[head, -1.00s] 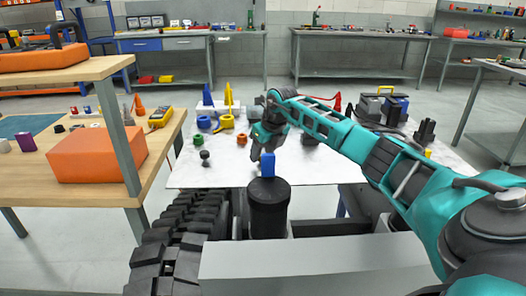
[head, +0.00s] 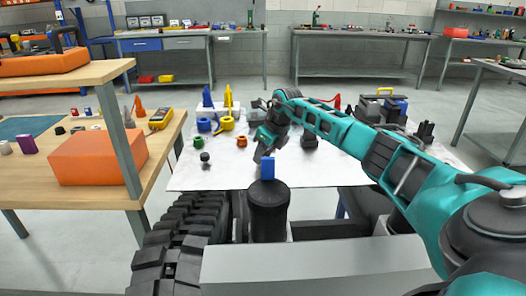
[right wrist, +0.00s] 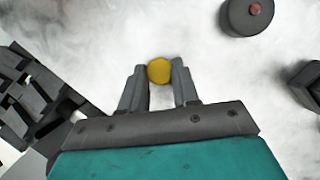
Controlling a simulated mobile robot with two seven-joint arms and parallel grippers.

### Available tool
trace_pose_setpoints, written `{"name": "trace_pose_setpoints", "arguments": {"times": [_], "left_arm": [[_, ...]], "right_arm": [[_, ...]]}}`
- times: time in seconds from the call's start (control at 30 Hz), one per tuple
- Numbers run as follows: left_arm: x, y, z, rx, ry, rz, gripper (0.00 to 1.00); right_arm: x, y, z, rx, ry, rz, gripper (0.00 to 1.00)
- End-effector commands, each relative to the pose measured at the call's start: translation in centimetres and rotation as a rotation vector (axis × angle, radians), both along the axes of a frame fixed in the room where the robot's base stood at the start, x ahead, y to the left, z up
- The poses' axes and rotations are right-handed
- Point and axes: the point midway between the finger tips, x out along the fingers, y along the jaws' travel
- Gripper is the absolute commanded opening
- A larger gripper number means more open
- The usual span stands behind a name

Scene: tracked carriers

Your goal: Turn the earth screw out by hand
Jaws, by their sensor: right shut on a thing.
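In the right wrist view, a round yellow piece (right wrist: 159,70) sits between the two fingertips of my right gripper (right wrist: 160,84). The fingers are closed on its sides. I cannot tell from its shape alone whether it is the earth screw. In the head view, my right gripper (head: 262,152) points down over the near part of the white table, just behind a blue block on a black post. The yellow piece is hidden there. My left gripper is in no view.
The white table (head: 215,178) holds a blue ring (head: 204,125), a yellow ring (head: 227,123), an orange ring (head: 241,141) and a dark knob (head: 205,157) left of the gripper. A tool case (head: 383,106) stands at the back right. A wooden bench (head: 45,190) is at the left.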

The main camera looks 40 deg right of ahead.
Motion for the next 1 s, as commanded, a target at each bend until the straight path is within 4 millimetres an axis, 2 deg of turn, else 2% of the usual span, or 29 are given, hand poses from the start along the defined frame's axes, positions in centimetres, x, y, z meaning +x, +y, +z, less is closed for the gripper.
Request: {"name": "trace_pose_setpoints", "arguments": {"times": [0.4,0.43,0.6,0.7,1.0], "left_arm": [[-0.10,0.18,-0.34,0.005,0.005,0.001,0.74],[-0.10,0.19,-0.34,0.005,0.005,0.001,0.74],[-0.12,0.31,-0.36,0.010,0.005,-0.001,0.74],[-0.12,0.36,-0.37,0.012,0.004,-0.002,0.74],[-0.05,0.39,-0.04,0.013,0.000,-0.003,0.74]], "right_arm": [[0.01,-0.05,-0.02,-0.001,0.000,0.044,0.00],[0.01,-0.05,-0.02,-0.001,0.000,0.044,0.31],[0.01,-0.05,-0.02,-0.001,-0.001,0.043,0.48],[0.01,-0.05,-0.02,-0.001,-0.001,0.043,0.56],[-0.11,-0.10,0.37,-0.001,-0.001,0.043,0.56]]}}
